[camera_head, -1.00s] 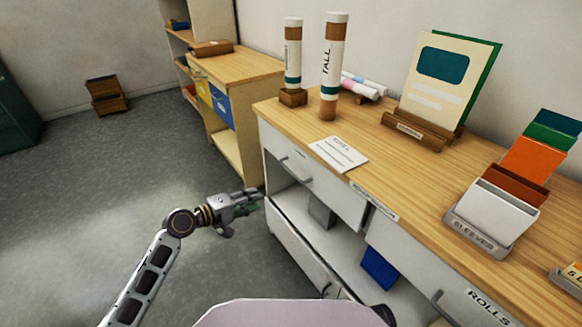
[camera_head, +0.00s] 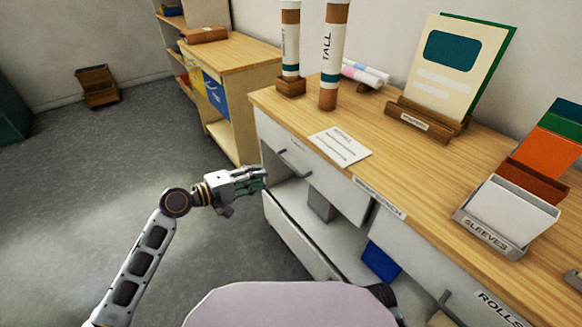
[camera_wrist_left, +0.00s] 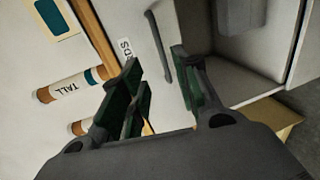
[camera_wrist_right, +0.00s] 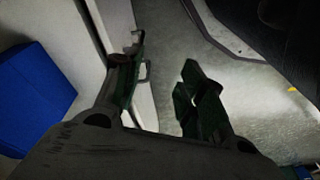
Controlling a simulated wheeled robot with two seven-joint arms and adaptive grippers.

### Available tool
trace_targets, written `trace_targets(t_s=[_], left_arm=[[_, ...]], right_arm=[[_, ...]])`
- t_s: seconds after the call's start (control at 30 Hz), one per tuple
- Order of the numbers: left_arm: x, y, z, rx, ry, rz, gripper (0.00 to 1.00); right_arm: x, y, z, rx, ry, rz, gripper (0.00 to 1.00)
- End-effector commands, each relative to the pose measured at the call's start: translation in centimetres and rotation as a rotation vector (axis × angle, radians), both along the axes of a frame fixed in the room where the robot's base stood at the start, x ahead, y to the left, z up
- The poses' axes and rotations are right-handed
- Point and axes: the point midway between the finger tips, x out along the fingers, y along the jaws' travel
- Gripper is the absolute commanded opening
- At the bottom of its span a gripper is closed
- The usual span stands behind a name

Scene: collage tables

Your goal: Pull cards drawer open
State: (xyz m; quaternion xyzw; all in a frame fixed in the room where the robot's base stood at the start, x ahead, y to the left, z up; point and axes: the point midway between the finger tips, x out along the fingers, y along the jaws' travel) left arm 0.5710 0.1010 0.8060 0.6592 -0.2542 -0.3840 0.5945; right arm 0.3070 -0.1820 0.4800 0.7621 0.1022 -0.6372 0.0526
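The cards drawer (camera_head: 318,176) is the white upper-left drawer front under the wooden top, and it looks shut. Its grey bar handle (camera_head: 294,166) also shows in the left wrist view (camera_wrist_left: 160,46). There a label ending in "DS" (camera_wrist_left: 125,50) sits beside the handle. My left gripper (camera_head: 262,180) is just left of the drawer front. In the left wrist view its fingers are open (camera_wrist_left: 162,92), with the handle ahead, in line with the gap and not gripped. My right gripper (camera_wrist_right: 160,88) is open beside a white panel edge low down; the head view mostly hides it.
Below the drawer is an open space with a grey block (camera_head: 321,205) and a blue box (camera_head: 381,262). Tall tubes (camera_head: 333,60), a paper card (camera_head: 340,146) and a sleeves holder (camera_head: 507,215) stand or lie on the counter (camera_head: 415,170).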

Motion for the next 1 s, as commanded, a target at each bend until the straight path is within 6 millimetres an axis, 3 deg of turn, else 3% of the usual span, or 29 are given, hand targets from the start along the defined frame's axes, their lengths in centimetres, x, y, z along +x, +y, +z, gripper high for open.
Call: trace_targets(t_s=[0.63,1.0], left_arm=[[3.7,-5.0,-1.3,-0.002,0.000,0.000,0.31],[6.2,-8.6,-2.3,-0.001,0.001,-0.001,0.31]], right_arm=[[0.6,0.3,1.1,0.011,-0.026,0.000,0.40],[0.0,0.4,1.6,0.017,-0.025,0.003,0.40]])
